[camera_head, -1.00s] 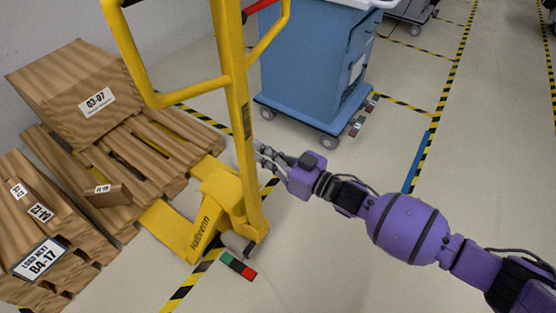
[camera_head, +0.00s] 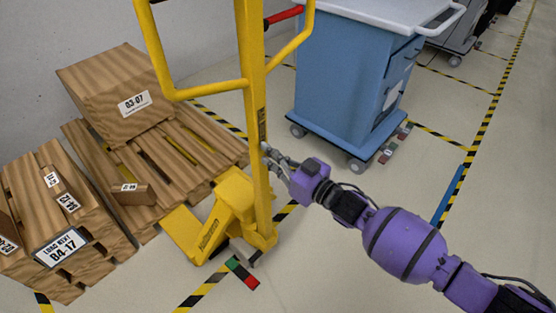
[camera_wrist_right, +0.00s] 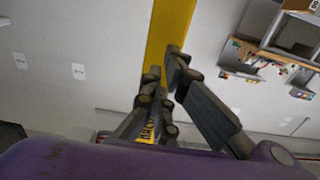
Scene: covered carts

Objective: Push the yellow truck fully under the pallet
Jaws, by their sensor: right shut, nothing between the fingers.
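The yellow pallet truck (camera_head: 232,208) stands in the middle of the head view, with its upright mast and looped handle (camera_head: 183,93) above it. Its forks run left toward the wooden pallet (camera_head: 213,140), which carries a large box marked 03-07 (camera_head: 118,91); a fork length still shows outside the pallet's edge. My right gripper (camera_head: 267,152) is shut and empty, its fingertips at the mast's right side, touching or very close. The wrist view shows the yellow mast (camera_wrist_right: 171,30) right beyond the fingers (camera_wrist_right: 160,82). My left gripper is not in view.
A second stack marked B4-17 (camera_head: 62,215) stands at left, beside the pallet, with a small box (camera_head: 133,194) between. A blue cart (camera_head: 345,75) stands behind my right gripper.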

